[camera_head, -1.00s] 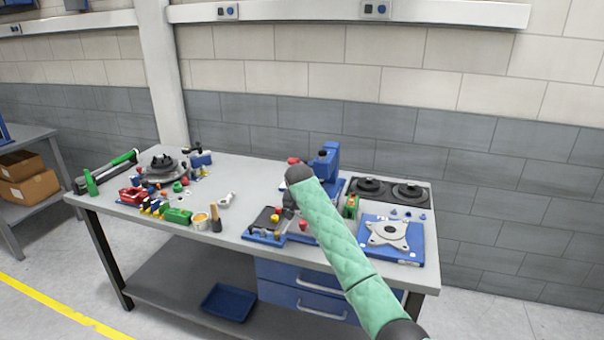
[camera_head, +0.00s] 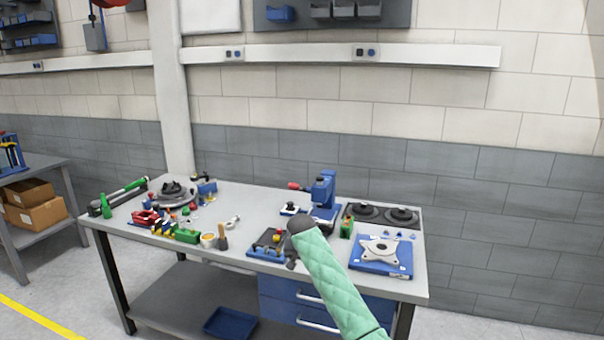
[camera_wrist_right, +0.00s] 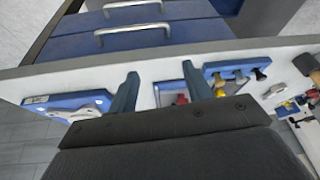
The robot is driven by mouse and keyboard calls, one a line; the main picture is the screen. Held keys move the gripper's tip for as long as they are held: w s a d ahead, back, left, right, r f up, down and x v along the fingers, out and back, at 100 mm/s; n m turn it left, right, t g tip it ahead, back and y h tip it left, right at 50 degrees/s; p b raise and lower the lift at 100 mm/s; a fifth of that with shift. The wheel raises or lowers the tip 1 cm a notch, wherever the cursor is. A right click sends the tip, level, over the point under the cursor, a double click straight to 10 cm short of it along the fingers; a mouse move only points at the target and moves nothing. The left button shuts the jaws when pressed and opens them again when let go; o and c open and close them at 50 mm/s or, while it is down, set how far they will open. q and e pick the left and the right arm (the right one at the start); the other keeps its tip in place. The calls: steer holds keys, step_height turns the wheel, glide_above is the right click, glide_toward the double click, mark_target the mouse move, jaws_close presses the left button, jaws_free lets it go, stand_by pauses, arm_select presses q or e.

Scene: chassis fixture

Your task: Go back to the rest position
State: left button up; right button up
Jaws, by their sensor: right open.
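My right arm, in a green quilted sleeve, comes in from the lower right in the head view and ends in a dark rounded joint over the front of the workbench (camera_head: 232,259). In the right wrist view my right gripper (camera_wrist_right: 160,82) has its two fingers spread apart with nothing between them. Beyond the fingers are the bench's front edge and blue drawers (camera_wrist_right: 140,38). My left gripper is not in view.
A blue plate with a silver bracket (camera_head: 381,249) lies at the bench's right, near two dark discs (camera_head: 366,211). A blue press (camera_head: 323,189) stands behind my arm. Several small parts and a green-ended tool (camera_head: 130,187) lie on the left. Shelves with cardboard boxes (camera_head: 40,216) stand far left.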

steer(key=s+d+f+n+g, duration=0.1)
steer(key=s+d+f, duration=0.2)
steer(key=s+f, duration=0.8)
steer(key=s+d+f+y, duration=0.15)
steer(key=s+f, duration=0.35)
steer(key=f, duration=1.1)
steer(key=s+d+f+n+g+h, duration=0.1)
steer(key=s+d+f, duration=0.3)
steer(key=s+f, duration=0.7)
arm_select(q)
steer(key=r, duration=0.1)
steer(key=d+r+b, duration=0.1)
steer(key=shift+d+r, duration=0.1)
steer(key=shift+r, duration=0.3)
arm_select(e)
steer(key=s+d+f, duration=0.3)
steer(key=s+f, duration=0.5)
steer(key=s, duration=0.6)
steer(key=s+d+f+n, duration=0.1)
steer(key=s+d+f, duration=0.3)
steer(key=s+f, duration=0.5)
steer(key=s+d+f+n, duration=0.1)
steer(key=s+d+f, duration=0.3)
steer(key=s+f, duration=0.5)
steer(key=s, duration=1)
steer(key=shift+f+g, duration=0.25)
steer(key=shift+g, duration=0.05)
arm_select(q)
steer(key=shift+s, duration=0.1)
